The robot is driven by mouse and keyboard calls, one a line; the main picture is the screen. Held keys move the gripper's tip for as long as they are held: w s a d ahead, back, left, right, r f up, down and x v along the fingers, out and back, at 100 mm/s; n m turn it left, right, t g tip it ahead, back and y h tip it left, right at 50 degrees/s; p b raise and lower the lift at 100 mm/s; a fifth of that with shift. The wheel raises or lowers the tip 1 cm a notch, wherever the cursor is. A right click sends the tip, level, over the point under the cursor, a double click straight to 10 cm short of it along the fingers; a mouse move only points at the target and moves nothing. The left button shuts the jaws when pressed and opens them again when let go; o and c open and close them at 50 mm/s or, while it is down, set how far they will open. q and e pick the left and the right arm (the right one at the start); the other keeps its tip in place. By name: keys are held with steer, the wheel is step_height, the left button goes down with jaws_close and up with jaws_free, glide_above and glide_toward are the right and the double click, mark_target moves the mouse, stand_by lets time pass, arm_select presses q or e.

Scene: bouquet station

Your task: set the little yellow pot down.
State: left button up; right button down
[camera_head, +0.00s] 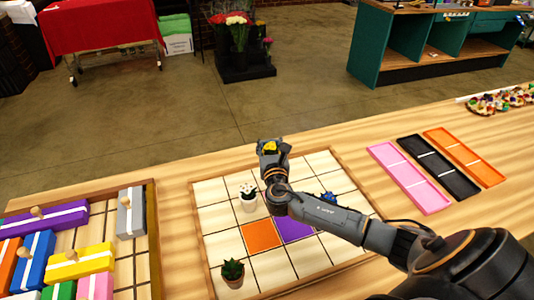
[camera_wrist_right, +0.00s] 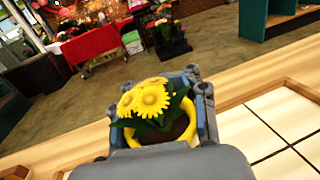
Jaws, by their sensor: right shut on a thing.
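The little yellow pot (camera_wrist_right: 190,122) with yellow daisy-like flowers (camera_wrist_right: 150,97) is between the fingers of my right gripper (camera_wrist_right: 165,112), which is shut on it. The pot looks upright. In the head view my right gripper (camera_head: 272,150) shows at the back edge of the gridded board (camera_head: 214,247), with the yellow flowers (camera_head: 269,147) at its tip. The pot itself is mostly hidden there. I cannot tell how far it is above the surface. My left gripper is not in view.
The board bears a white-flowered pot (camera_head: 248,197), a green plant in a pot (camera_head: 232,272), blue flowers (camera_head: 329,197), an orange square (camera_head: 261,235) and a purple square (camera_head: 295,228). Pink (camera_head: 408,178), black (camera_head: 438,168) and orange (camera_head: 465,157) trays lie right. A block tray (camera_head: 152,225) stands left.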

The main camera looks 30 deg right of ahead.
steer(key=w+f, duration=0.1)
steer(key=f, duration=0.1)
steer(key=w+d+f, duration=0.2)
steer(key=w+f, duration=0.1)
steer(key=shift+f+b, duration=0.3)
steer(key=shift+b, duration=0.1)
steer(key=shift+s+f, duration=0.1)
steer(key=shift+f, duration=1.35)
steer(key=shift+f, duration=0.1)
steer(key=c, duration=1.5)
jaws_free()
steer(key=shift+f, duration=0.15)
steer(key=o, duration=0.8)
steer(key=shift+s+r, duration=0.1)
steer(key=shift+r, duration=0.15)
steer(key=v, duration=0.7)
steer(key=shift+s+a, duration=0.1)
steer(key=shift+s, duration=0.1)
